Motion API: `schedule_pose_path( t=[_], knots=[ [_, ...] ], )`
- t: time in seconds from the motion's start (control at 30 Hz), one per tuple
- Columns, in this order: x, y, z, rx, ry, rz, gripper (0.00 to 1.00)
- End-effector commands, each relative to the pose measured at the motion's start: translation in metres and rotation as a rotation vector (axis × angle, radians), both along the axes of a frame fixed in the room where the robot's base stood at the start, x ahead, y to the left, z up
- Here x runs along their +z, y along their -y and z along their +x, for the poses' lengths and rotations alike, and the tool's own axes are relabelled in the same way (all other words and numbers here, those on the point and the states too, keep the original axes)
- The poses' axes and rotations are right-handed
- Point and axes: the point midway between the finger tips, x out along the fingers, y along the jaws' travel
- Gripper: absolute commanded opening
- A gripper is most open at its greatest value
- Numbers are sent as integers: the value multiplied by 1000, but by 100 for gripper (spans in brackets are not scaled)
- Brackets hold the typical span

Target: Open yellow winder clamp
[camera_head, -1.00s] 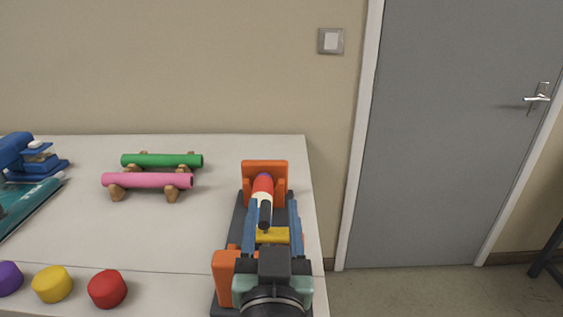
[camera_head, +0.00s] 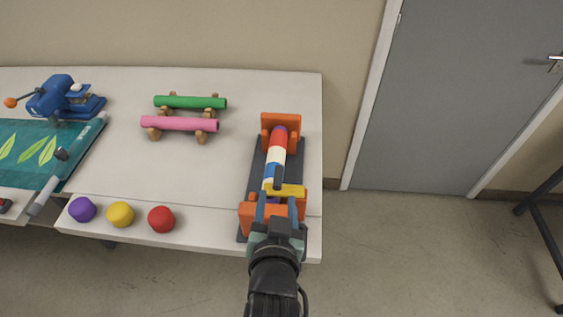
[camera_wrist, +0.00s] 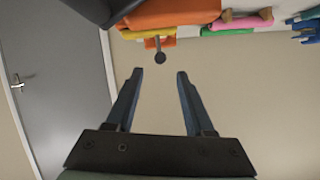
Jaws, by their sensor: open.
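The winder stands at the right end of the table, with orange end blocks (camera_head: 281,122) on a dark base. A red, white and blue striped roll (camera_head: 276,155) lies along it. The yellow clamp (camera_head: 288,190) crosses the near end of the roll, with a dark handle (camera_head: 278,178) just beyond it. My gripper (camera_head: 277,198) is open and empty at the near end of the winder, close to the clamp. In the wrist view my open fingers (camera_wrist: 160,75) point toward a dark knob on a rod (camera_wrist: 160,58), near a yellow strip (camera_wrist: 150,33). Contact cannot be told.
Green (camera_head: 190,102) and pink (camera_head: 180,124) rolls rest on wooden stands. Purple, yellow and red knobs (camera_head: 161,219) line the front edge. A blue machine (camera_head: 62,97) and a teal sheet (camera_head: 50,145) are at left. Open floor lies right of the table, before a grey door (camera_head: 470,90).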

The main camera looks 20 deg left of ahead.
Motion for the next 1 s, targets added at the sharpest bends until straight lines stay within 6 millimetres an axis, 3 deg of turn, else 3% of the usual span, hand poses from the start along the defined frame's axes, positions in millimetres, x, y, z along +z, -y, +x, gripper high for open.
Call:
schedule_pose_path(
  t=[0.6,1.0],
  knots=[
    [-35,-32,86,1,3,-2,53],
    [-45,-40,106,0,3,0,53]
  ],
)
